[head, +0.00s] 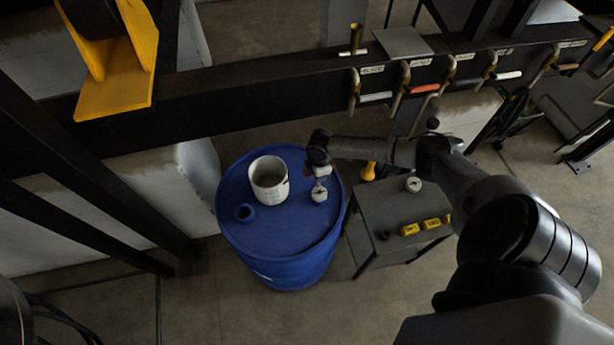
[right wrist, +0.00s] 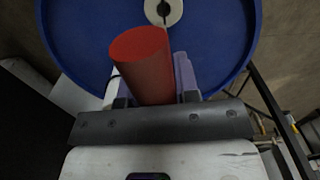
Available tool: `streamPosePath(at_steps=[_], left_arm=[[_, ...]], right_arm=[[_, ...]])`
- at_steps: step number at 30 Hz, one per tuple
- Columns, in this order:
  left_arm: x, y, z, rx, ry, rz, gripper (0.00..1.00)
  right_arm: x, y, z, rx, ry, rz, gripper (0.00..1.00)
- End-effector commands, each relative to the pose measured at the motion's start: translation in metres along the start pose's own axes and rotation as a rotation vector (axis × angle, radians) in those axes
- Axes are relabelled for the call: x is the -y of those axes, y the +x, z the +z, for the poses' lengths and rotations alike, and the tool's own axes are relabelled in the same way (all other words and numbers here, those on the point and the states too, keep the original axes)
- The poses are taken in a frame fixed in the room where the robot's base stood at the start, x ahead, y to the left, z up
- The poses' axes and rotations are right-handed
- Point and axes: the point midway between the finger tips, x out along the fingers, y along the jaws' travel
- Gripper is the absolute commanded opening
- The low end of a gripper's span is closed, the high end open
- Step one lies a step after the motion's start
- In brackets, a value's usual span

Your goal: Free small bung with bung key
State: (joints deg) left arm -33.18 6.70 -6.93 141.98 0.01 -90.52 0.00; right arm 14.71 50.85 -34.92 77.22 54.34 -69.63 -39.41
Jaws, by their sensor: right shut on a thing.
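A blue drum (head: 285,235) stands upright on the floor. A pale round small bung (head: 319,192) is on its top at the right. The bung also shows as a pale disc with a dark centre in the right wrist view (right wrist: 163,8). My right gripper (head: 318,168) is over the drum top beside the bung. It is shut on a red cylindrical handle (right wrist: 142,60), apparently the bung key's. The key's working end is hidden, so I cannot tell whether it touches the bung. My left gripper is not in view.
A white bucket (head: 269,180) stands on the drum top, near a blue raised opening (head: 244,213). A grey cart (head: 400,208) with yellow items stands at right. A dark beam (head: 260,97) carrying several hooked tools crosses behind.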

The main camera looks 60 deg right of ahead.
Motion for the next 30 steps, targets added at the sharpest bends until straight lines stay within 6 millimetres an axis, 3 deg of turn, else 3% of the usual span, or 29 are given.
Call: streamPosePath(at_steps=[22, 30], left_arm=[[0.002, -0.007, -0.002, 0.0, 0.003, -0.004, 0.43], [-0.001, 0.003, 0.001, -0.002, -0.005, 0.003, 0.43]], right_arm=[[0.001, -0.004, 0.002, -0.001, 0.052, 0.0, 0.0], [0.002, 0.012, 0.002, 0.0, 0.053, -0.001, 0.0]])
